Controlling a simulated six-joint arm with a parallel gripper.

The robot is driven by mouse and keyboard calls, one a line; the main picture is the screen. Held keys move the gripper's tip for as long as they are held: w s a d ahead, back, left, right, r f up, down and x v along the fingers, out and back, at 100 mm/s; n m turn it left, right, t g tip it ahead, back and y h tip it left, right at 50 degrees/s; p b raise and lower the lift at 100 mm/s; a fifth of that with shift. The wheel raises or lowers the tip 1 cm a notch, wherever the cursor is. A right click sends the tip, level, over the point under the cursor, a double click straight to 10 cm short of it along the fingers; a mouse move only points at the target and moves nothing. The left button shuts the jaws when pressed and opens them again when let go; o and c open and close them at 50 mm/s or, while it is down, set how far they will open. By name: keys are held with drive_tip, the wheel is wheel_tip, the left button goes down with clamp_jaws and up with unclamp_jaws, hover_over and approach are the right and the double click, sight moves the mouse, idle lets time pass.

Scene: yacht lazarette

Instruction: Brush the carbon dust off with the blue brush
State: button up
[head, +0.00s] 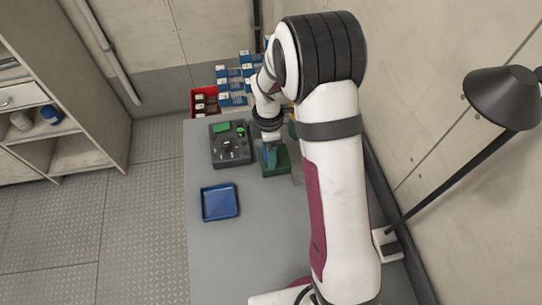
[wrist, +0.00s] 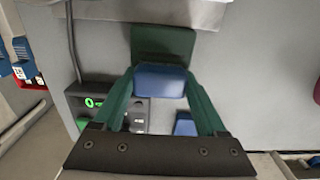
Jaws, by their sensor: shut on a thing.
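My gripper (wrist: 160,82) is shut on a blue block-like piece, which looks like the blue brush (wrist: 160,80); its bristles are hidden. In the head view my gripper (head: 269,153) is over or at a dark green open box (head: 277,172) on the bench. In the wrist view the box (wrist: 164,42) lies just beyond the blue piece; I cannot tell whether they touch. A dark grey fixture (head: 231,156) with a green block, a bright green ring and a metal part stands left of the gripper. I cannot make out carbon dust.
A blue tray (head: 219,202) lies on the grey bench (head: 212,262), with clear bench around it. A red bin (head: 204,97) and blue-and-white packets (head: 233,86) are at the back. A black lamp (head: 503,98) stands right, by the wall.

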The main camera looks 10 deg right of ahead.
drive_tip(key=shift+w, duration=2)
drive_tip(key=shift+s, duration=4.2)
wheel_tip(320, 180, up, 8)
drive_tip(key=shift+r, duration=0.2)
drive_tip(key=shift+w, duration=0.1)
